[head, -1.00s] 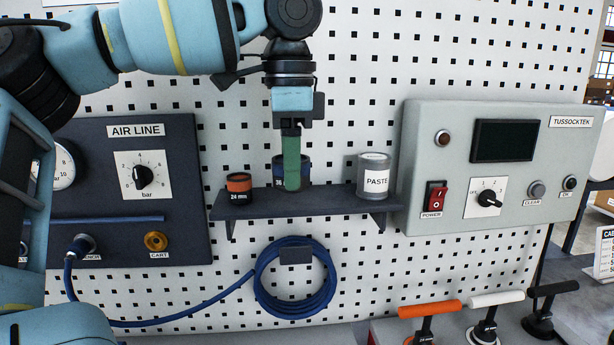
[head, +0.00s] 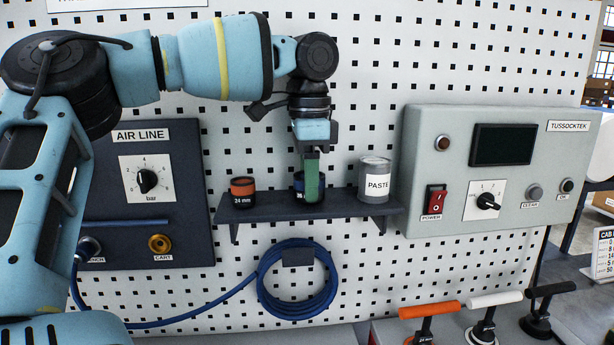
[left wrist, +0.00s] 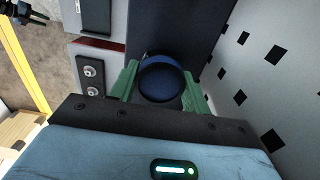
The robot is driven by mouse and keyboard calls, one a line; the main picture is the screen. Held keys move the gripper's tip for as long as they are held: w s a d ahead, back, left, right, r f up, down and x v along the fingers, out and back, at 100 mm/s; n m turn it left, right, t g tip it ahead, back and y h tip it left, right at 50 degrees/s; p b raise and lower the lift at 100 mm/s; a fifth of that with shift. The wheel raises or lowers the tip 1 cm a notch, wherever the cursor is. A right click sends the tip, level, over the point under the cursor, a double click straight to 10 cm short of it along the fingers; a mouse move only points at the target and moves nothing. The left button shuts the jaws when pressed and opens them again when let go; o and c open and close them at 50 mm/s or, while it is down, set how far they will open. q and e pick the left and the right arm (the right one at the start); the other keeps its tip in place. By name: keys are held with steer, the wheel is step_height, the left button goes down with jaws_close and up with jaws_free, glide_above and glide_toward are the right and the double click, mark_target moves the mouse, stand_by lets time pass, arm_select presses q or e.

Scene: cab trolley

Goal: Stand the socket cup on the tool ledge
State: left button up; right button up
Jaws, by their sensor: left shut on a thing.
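A dark socket cup with a blue band (head: 298,184) is upright at the tool ledge (head: 345,201), between an orange-banded cup and a paste can. My left gripper (head: 312,192) comes down from above with green fingers shut on this cup; the near finger hides much of it. In the left wrist view the blue round top of the cup (left wrist: 165,82) sits between the green fingers. Its base is at the level of the ledge top; I cannot tell whether it touches.
The orange-banded cup marked 24 mm (head: 243,192) stands at the ledge's left end. The PASTE can (head: 375,180) stands close on the right. A blue hose coil (head: 298,285) hangs below. The grey control box (head: 500,170) is to the right; the pegboard stands behind.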

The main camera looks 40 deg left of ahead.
arm_select(q)
steer(key=shift+f, duration=0.15)
steer(key=o, duration=1.1)
steer(key=shift+o, duration=0.2)
step_height(320, 180, up, 12)
